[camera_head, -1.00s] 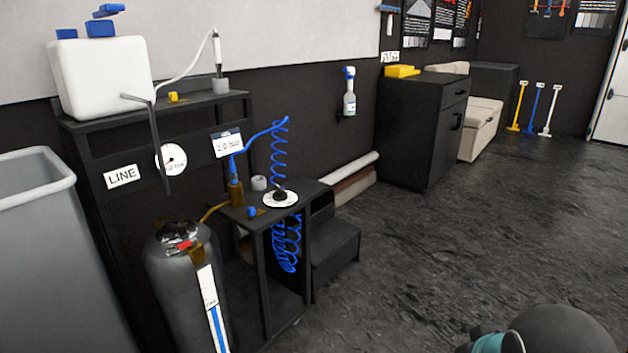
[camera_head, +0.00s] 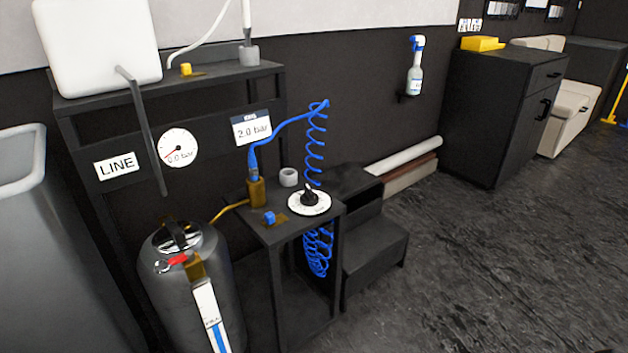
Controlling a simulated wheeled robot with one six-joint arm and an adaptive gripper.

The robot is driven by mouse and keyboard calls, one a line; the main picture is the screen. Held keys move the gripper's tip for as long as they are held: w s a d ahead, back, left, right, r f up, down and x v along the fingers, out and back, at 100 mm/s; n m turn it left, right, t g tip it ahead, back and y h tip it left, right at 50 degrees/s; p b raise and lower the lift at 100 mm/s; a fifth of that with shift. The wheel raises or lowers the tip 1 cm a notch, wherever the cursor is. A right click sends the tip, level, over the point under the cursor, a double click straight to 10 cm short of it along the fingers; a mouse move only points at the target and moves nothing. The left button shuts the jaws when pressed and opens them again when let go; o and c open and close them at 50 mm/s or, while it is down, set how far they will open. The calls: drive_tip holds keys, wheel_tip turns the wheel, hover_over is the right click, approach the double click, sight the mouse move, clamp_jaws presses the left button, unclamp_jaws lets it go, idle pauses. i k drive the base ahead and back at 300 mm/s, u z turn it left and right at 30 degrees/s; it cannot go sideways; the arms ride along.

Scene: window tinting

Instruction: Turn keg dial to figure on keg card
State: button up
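The keg card (camera_head: 251,127) is a white card with a dark header, fixed to the black rack, and reads 2.0 bar. The dial (camera_head: 309,200) is a white round plate with a black knob on top of the small black stand; its markings are too small to read. A round gauge (camera_head: 179,148) beside the LINE label has a red needle and reads 0.0 bar. The grey metal keg (camera_head: 190,285) stands on the floor in front of the rack. My gripper is not in view.
A blue coiled hose (camera_head: 317,145) rises beside the dial. A brass fitting (camera_head: 256,192), a small blue valve (camera_head: 268,217) and a grey ring (camera_head: 288,177) share the stand top. A grey bin (camera_head: 22,250) stands left. The floor (camera_head: 480,260) at right is open.

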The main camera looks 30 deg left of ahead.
sight(309, 198)
drive_tip(key=u, duration=0.5)
drive_tip(key=i, duration=0.6)
drive_tip(key=u, duration=0.7)
